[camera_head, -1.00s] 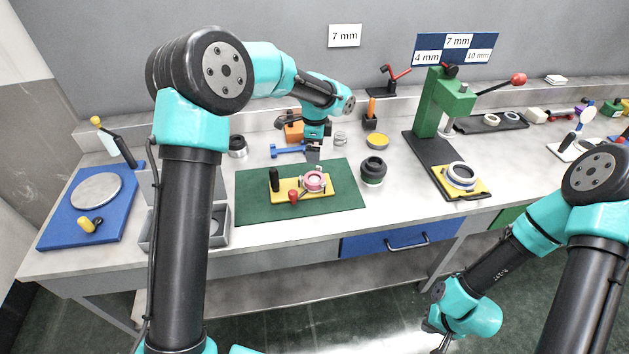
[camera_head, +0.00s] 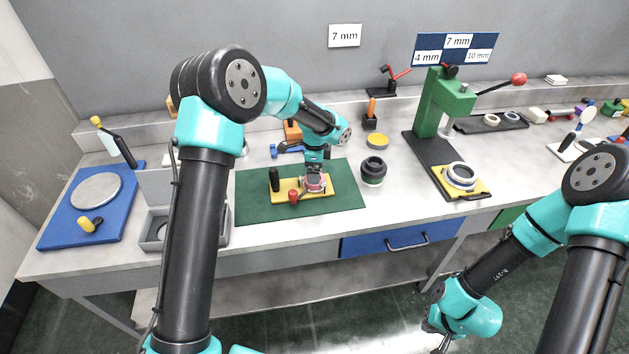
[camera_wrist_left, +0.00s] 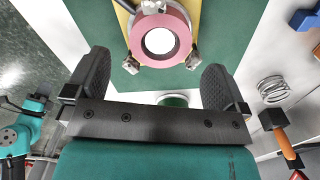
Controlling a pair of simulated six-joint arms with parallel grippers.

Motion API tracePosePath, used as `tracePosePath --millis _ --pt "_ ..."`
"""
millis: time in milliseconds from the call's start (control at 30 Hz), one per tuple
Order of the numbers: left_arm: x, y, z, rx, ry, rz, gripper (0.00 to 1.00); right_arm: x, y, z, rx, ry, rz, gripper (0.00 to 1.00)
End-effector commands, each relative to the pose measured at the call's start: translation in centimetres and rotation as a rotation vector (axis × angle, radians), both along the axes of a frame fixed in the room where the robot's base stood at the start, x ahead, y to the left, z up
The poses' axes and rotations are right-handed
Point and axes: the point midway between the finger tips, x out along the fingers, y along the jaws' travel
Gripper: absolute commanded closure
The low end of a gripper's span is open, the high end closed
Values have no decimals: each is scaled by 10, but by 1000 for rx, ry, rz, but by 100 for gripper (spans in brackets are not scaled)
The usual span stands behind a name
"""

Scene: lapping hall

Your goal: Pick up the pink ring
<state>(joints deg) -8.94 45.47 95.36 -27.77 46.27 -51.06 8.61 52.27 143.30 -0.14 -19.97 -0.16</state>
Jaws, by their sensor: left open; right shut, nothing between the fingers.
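The pink ring (camera_head: 314,188) sits in the yellow fixture (camera_head: 283,187) on the green mat (camera_head: 250,207). In the left wrist view the ring (camera_wrist_left: 137,48) is whole, with a bright round centre and small metal clamps around it. My left gripper (camera_head: 314,172) is directly above the ring in the head view and partly hides it. In the left wrist view its two fingers (camera_wrist_left: 156,72) are spread wide, with nothing between them. My right gripper (camera_head: 437,342) hangs low over the floor in front of the bench, shut and empty.
The fixture carries a black knob (camera_head: 274,180) and a red knob (camera_head: 293,196). A dark round stack (camera_head: 373,171) stands right of the mat. A green press (camera_head: 438,105) and a yellow plate (camera_head: 477,190) with a ring are farther right. A grey box (camera_head: 154,228) is left.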

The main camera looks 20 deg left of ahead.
Motion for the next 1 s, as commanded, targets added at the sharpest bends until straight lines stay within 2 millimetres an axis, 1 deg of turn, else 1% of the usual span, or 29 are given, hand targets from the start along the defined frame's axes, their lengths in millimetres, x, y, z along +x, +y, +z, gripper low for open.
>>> tracePosePath --millis 200,333,433,867,1000 --pt "0 -2 -30 1 3 0 0 0 0 0 0 0 0 100" --pt "0 -2 -43 0 3 -1 0 0 0 0 0 0 0 100" --pt "0 -2 -46 -1 1 -1 0 0 0 0 0 0 0 100" --pt "0 -2 -46 -1 1 -1 0 0 0 0 0 0 0 100" --pt "0 -2 -46 -1 1 -1 13 0 0 0 0 0 0 100"
